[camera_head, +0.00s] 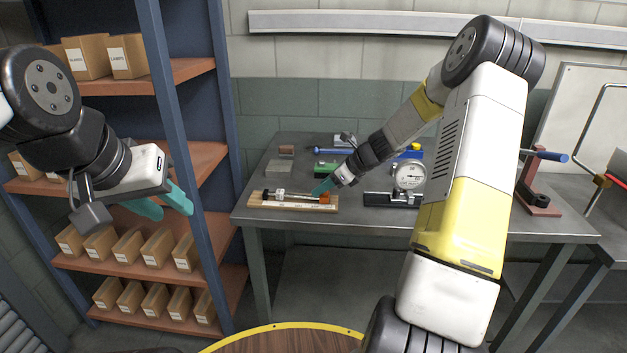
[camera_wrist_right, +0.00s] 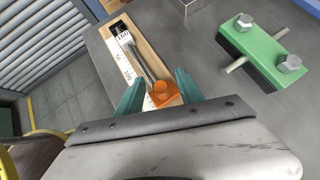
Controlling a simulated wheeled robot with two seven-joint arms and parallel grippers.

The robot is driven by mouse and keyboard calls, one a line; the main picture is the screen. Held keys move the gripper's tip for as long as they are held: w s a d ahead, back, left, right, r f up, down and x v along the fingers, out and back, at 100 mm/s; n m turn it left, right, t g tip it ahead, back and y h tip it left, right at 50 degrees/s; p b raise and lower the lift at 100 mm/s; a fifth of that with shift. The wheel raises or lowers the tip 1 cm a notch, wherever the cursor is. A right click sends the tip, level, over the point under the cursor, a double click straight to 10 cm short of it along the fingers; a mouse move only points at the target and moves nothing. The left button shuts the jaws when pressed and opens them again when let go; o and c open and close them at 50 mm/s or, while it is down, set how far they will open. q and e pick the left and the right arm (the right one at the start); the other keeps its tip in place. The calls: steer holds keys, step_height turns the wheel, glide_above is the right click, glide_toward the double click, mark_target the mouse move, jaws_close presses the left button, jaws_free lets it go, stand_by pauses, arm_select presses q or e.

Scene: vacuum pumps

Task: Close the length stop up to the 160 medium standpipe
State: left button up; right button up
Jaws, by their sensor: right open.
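A wooden length gauge board (camera_head: 258,205) lies near the left front of the grey table; its printed scale shows in the right wrist view (camera_wrist_right: 124,62). An orange stop block (camera_wrist_right: 164,94) sits at its near end, also seen in the head view (camera_head: 325,198). A grey metal standpipe (camera_wrist_right: 140,60) lies along the board, its near end close to the block; I cannot tell whether they touch. My right gripper (camera_wrist_right: 160,78) is open, with its teal fingers on either side of the block. My left gripper (camera_head: 170,206) is open and empty before the shelves.
A green clamp block with bolts (camera_wrist_right: 265,55) stands to the right of the board. A dial gauge (camera_head: 409,177) stands right of my right gripper. A blue-handled tool (camera_head: 330,151) lies behind. A shelf rack (camera_head: 183,110) with cardboard boxes stands at the left.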

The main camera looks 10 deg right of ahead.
steer(key=shift+d+r, duration=0.1)
steer(key=shift+v, duration=0.85)
steer(key=shift+s, duration=0.15)
steer(key=v, duration=0.6)
steer(key=s+a+r+n+g+h, duration=0.1)
steer(key=s+a+r+n, duration=0.5)
steer(key=s+r+n, duration=0.15)
steer(key=s+a+r+n+h, duration=0.1)
steer(key=s+r+n+h, duration=0.1)
steer(key=s+n, duration=0.7)
steer(key=s+a+r+n+t+h, duration=0.1)
steer(key=s+r+n, duration=0.4)
steer(key=s+n, duration=0.5)
steer(key=s, duration=0.3)
steer(key=shift+s+a+r+t+h, duration=0.15)
steer(key=shift+s+r+t+h, duration=0.15)
steer(key=shift+s+h, duration=0.1)
